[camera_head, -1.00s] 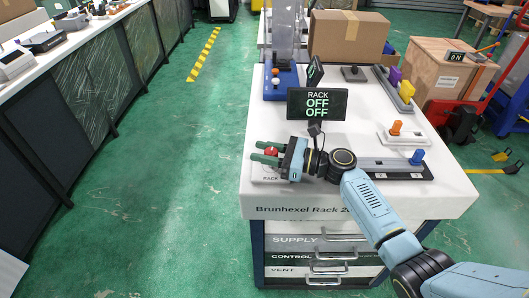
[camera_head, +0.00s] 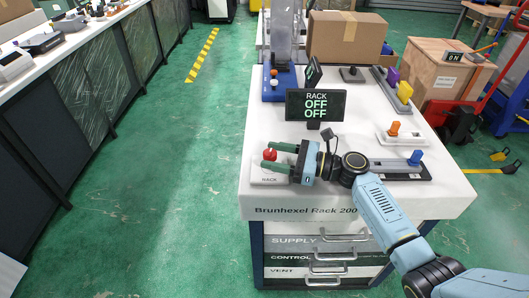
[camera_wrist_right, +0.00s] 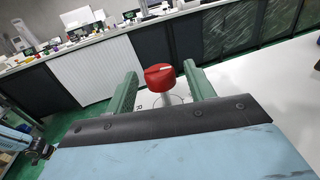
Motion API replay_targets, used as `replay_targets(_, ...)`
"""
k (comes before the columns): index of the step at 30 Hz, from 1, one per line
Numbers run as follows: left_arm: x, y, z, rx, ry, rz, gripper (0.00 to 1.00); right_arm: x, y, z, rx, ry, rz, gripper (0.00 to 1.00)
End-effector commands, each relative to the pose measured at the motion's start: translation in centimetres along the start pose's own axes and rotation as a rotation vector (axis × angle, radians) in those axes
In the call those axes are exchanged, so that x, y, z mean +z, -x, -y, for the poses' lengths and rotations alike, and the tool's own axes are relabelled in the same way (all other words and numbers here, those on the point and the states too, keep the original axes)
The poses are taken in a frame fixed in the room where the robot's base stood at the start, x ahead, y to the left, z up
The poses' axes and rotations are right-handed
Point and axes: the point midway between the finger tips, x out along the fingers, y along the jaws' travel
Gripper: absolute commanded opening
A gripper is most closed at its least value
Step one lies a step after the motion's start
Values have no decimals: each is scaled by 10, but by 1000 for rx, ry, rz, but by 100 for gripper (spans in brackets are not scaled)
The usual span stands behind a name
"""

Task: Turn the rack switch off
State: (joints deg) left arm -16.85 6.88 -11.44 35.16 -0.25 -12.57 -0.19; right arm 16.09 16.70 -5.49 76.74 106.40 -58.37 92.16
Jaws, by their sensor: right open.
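The rack switch is a red knob (camera_head: 270,155) on a light plate marked RACK (camera_head: 268,180), at the near left of the white bench top. My right gripper (camera_head: 269,156) is open, with its green fingers pointing left and their tips on either side of the knob. In the right wrist view the red knob (camera_wrist_right: 160,77) stands on a grey stem between the two open fingers, with gaps to both. A white pointer line shows on its top. The black display (camera_head: 316,104) above reads RACK, OFF, OFF. My left gripper is not in view.
The bench top (camera_head: 257,122) also carries a blue fixture (camera_head: 279,84), an orange knob (camera_head: 395,128), a blue knob (camera_head: 416,157) and a yellow handle (camera_head: 405,91). A cardboard box (camera_head: 346,37) stands behind. Green floor is free to the left.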

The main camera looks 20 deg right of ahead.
Motion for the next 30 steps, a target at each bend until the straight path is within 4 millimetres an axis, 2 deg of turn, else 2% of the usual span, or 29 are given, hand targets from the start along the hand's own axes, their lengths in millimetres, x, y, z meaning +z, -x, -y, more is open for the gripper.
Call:
replay_targets(1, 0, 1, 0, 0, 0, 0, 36, -1, 13, 0, -3, -1, -3, 54)
replay_targets(6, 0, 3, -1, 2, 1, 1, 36, -1, 53, 0, -1, 0, -3, 54)
replay_targets(12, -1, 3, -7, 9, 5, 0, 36, 0, 86, 0, -1, 0, -2, 54)
replay_targets(18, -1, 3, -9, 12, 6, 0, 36, 0, 100, 0, 0, 0, 0, 54)
replay_targets(30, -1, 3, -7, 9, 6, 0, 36, 0, 100, 0, 0, 0, 0, 53)
